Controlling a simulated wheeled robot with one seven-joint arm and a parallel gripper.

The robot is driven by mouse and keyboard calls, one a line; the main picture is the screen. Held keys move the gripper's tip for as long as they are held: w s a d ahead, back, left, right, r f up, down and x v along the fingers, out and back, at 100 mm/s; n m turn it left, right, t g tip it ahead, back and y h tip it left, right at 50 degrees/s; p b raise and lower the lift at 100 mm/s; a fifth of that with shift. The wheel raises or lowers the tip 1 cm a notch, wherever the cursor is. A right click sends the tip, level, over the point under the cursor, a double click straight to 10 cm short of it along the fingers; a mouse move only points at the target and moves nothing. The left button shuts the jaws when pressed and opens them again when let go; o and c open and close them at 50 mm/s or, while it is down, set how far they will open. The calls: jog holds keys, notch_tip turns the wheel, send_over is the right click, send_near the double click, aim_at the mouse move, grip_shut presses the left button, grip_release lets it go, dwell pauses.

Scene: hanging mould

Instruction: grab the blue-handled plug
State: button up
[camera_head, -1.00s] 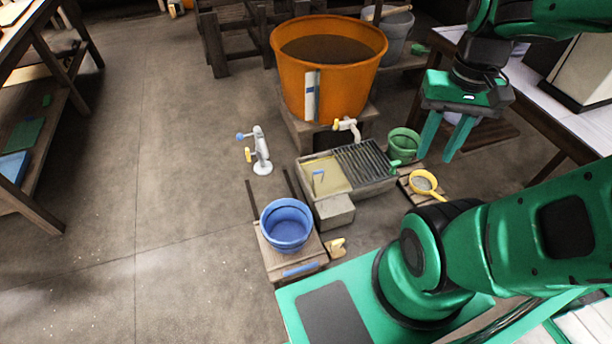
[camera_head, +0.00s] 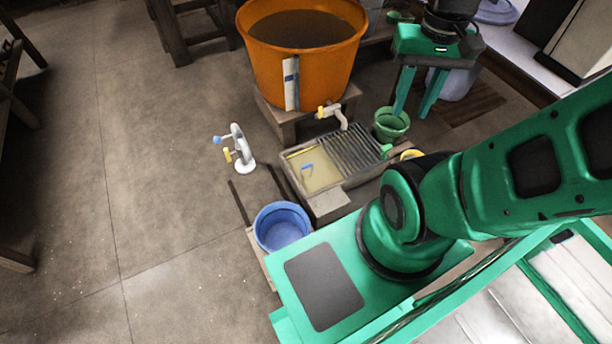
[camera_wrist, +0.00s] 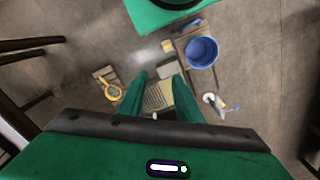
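The plug's thin blue handle (camera_head: 307,167) stands up in the pale, shallow liquid of the left part of the trough (camera_head: 342,180). The plug's lower part is hidden in the liquid. In the wrist view the trough (camera_wrist: 158,96) shows between my fingers, but I cannot make out the handle there. My gripper (camera_head: 414,108) is open and empty, pointing down. In the head view it appears above and behind the small green bucket, up and right of the handle and well apart from it. Its two fingers also show in the wrist view (camera_wrist: 160,82).
An orange vat (camera_head: 345,54) with a tap (camera_head: 332,112) stands behind the trough. A white stand (camera_head: 240,150) with blue and yellow handles is left. A blue tub (camera_head: 283,226) is in front, a green bucket (camera_head: 391,124) right.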

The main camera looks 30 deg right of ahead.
jog(key=shift+o, duration=0.5)
jog(key=shift+s+r, duration=0.15)
jog(key=shift+s, duration=0.15)
jog(key=w+d+f+m+h, duration=0.1)
jog(key=w+d+f, duration=0.15)
jog(key=w, duration=0.65)
jog(key=w+d+f+m+h, duration=0.15)
jog(key=w+d, duration=0.25)
jog(key=w, duration=0.5)
jog(key=m+t+y, duration=0.2)
jog(key=m, duration=0.7)
send_over(307, 165)
jog(key=s, duration=0.2)
notch_tip(307, 165, down, 64)
jog(key=r, duration=0.1)
jog(key=f, duration=0.5)
jog(key=shift+w+a+f, duration=0.2)
jog(key=shift+w+a, duration=0.05)
jog(key=shift+a, duration=0.15)
jog(key=shift+w+d+f, duration=0.15)
jog(key=shift+w+f, duration=0.1)
jog(key=shift+f, duration=0.75)
jog(key=shift+w+d+f, duration=0.1)
jog(key=shift+w+f, duration=0.2)
jog(key=shift+f, duration=0.65)
jog(key=shift+w+d+f, duration=0.15)
jog(key=shift+w+f, duration=0.1)
jog(key=shift+f, duration=0.75)
